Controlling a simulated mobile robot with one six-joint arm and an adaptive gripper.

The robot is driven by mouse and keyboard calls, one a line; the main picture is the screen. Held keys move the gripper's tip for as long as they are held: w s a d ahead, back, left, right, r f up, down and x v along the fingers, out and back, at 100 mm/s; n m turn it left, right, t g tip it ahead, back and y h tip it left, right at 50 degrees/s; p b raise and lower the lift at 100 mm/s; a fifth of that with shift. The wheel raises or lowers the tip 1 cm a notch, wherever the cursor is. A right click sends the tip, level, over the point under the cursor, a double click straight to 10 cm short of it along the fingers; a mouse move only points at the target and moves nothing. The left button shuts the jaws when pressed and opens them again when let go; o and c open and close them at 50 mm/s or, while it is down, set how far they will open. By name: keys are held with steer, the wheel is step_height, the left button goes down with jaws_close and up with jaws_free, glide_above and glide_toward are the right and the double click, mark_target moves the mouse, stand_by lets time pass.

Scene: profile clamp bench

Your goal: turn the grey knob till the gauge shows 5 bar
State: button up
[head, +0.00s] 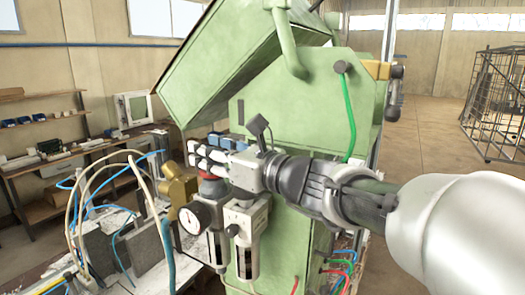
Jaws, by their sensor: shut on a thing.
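The pressure gauge (194,217) is a round dial with a white face and dark rim, low on the front of the regulator. It is too small for me to read its needle. My gripper (197,156) reaches in from the right, its fingers closed at the top of the regulator, just above and behind the gauge. It is shut on the grey knob, which the fingers almost wholly hide. A reddish ring (211,175) shows just under the fingers.
A grey filter unit (245,236) hangs right of the gauge, and a brass fitting (178,187) sits to its left. The green machine (300,110) rises close behind. Loose hoses (88,190) crowd the left bench. A wire cage (498,100) stands far right.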

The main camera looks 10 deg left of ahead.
steer(key=t+b, duration=0.1)
steer(key=m+t+h+b, duration=0.1)
steer(key=b, duration=0.1)
steer(key=shift+s+a+f+m+h+b, duration=0.1)
steer(key=shift+f+m+h+b, duration=0.1)
steer(key=shift+m+h+b, duration=0.1)
steer(key=shift+m+t+h+b, duration=0.4)
steer(key=shift+m+t+b, duration=0.15)
steer(key=shift+b, duration=0.35)
steer(key=shift+r+m+t+h, duration=0.2)
steer(key=shift+m+t+h, duration=0.1)
steer(key=shift+t, duration=0.15)
steer(key=o, duration=1.1)
steer(key=v, duration=1.2)
